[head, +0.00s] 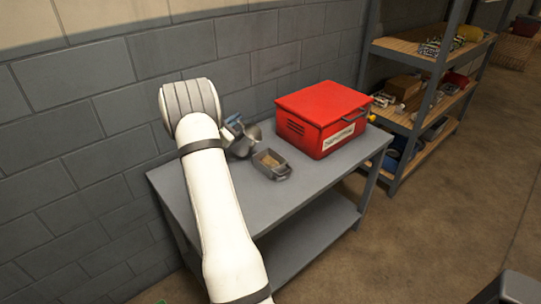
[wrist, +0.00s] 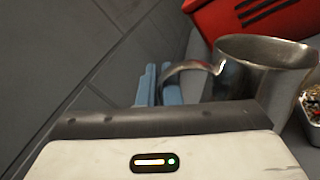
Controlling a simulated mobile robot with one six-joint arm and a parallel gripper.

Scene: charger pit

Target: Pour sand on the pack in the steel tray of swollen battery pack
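A shiny metal cup (wrist: 262,70) with a loop handle fills the right of the wrist view; its contents are hidden. The blue fingers of my gripper (wrist: 160,86) stand close on both sides of the handle and seem shut on it. In the head view my gripper (head: 234,124) is over the table, by the wall, with the cup (head: 241,147) partly hidden beside it. A small grey tray (head: 285,174) with brownish contents sits on the table just right of the cup. The tray's edge (wrist: 307,115) also shows at the wrist view's right border, with grainy-looking contents.
A red metal box (head: 315,118) with a label stands on the grey table (head: 220,205), behind and right of the tray. A block wall (head: 90,125) runs close behind the table. A loaded shelf rack (head: 440,75) stands at the right. The table's front part is clear.

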